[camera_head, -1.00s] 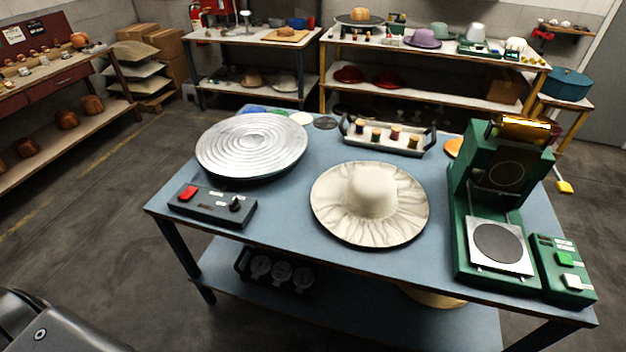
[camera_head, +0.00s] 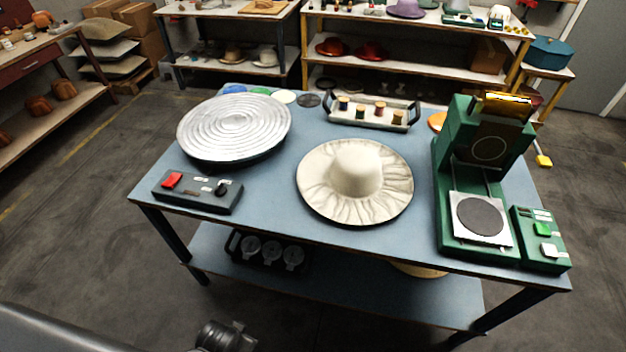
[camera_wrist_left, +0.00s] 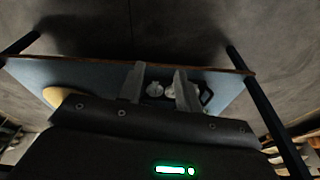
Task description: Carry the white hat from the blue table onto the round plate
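The white hat (camera_head: 357,168) lies brim down on the blue table (camera_head: 275,190), near its middle. Its crown points up and the wide, creased brim is spread flat. The round plate (camera_head: 234,127) is a silver ringed disc at the table's left, apart from the hat and bare. My left gripper (camera_wrist_left: 159,80) shows in the left wrist view with its two fingers apart and nothing between them. It is away from the hat, which is not in that view. My dark arm enters the head view at the bottom left; its fingertips are not seen there. My right gripper is out of view.
A control box (camera_head: 198,191) with a red button sits before the plate. A green press (camera_head: 480,190) and its button box (camera_head: 541,240) stand at the right. A tray of spools (camera_head: 371,111) is behind the hat. The lower shelf holds a dark caddy (camera_head: 268,251).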

